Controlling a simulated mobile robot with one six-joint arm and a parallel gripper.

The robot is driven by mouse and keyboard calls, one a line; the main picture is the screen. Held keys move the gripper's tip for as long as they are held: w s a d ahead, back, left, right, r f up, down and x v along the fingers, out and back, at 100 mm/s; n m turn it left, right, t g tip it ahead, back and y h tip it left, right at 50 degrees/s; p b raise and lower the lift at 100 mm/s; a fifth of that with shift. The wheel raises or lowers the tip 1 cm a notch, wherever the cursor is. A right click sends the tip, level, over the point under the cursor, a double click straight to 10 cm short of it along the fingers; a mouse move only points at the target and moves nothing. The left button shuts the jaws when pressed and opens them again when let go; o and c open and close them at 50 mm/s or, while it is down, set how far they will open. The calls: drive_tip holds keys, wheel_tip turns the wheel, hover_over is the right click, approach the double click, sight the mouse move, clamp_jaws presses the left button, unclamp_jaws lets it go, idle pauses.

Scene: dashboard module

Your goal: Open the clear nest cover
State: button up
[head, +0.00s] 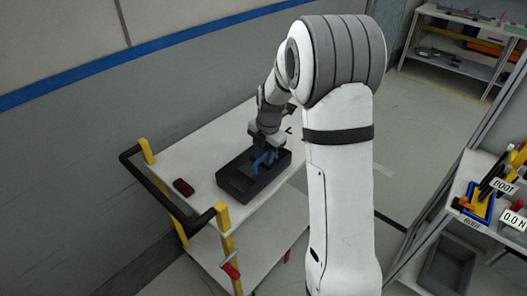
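A black box-shaped nest (236,187) sits on the white top of a cart. My gripper (265,158) points down at the nest's far part. Something blue shows at the fingertips; I cannot tell whether it is the fingers or a separate part. I cannot make out a clear cover on the nest. The view is too small to show whether the fingers are open or shut, or touching anything. My arm hides the right end of the cart.
A small dark red object (183,187) lies left of the nest on the cart top (190,155). The cart has a black handle (165,190) on yellow posts. A shelf with tools and bins (450,262) stands at right. A wall runs behind the cart.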

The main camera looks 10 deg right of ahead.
clamp_jaws()
idle(0.3)
drive_tip(key=shift+a, duration=0.1)
